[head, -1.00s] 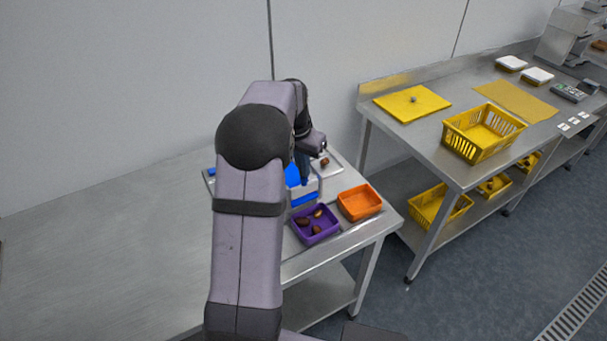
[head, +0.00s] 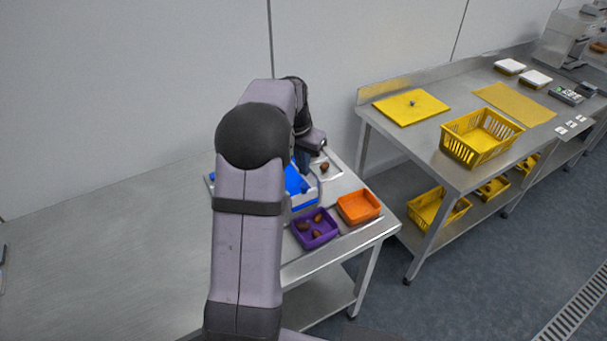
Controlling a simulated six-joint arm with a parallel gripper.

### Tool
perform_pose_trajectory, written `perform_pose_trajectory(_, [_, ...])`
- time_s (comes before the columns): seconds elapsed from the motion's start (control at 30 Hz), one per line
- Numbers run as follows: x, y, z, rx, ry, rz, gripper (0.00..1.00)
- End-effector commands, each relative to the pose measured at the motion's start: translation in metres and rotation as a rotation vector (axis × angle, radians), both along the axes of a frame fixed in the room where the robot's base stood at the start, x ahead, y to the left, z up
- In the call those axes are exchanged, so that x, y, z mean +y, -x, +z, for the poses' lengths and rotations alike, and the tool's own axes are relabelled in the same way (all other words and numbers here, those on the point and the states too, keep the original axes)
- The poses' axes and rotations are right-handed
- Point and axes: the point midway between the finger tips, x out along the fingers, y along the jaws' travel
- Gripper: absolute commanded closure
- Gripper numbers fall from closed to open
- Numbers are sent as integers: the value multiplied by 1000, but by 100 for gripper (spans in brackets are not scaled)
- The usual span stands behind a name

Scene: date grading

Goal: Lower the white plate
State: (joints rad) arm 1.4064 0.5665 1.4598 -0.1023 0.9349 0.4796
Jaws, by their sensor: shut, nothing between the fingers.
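A blue and white fixture stands on the near steel table, partly hidden behind my arm. Its blue surface (head: 296,181) and a white part along its front and right side (head: 306,204) show. I cannot tell for sure which part is the white plate, or how high it sits. My gripper (head: 303,162) is shut and empty above the blue surface; its fingertips are small and partly hidden, so contact is unclear. A brown date (head: 324,167) lies on a pale tray (head: 331,178) just right of my gripper.
A purple bin (head: 331,236) with several dates and an orange bin (head: 358,207) stand at the table's right front. A second steel table at right holds a yellow board (head: 411,107) and a yellow basket (head: 481,137). The near table's left half is clear.

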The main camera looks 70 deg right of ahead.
Motion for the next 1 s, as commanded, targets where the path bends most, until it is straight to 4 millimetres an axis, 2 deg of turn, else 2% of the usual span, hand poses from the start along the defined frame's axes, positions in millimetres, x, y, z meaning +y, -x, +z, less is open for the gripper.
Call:
perform_pose_trajectory(0.03, [0,0,7,0,1,0,100])
perform_pose_trajectory(0.4, [0,0,31,0,0,0,100])
perform_pose_trajectory(1.0, [0,0,32,2,0,9,100])
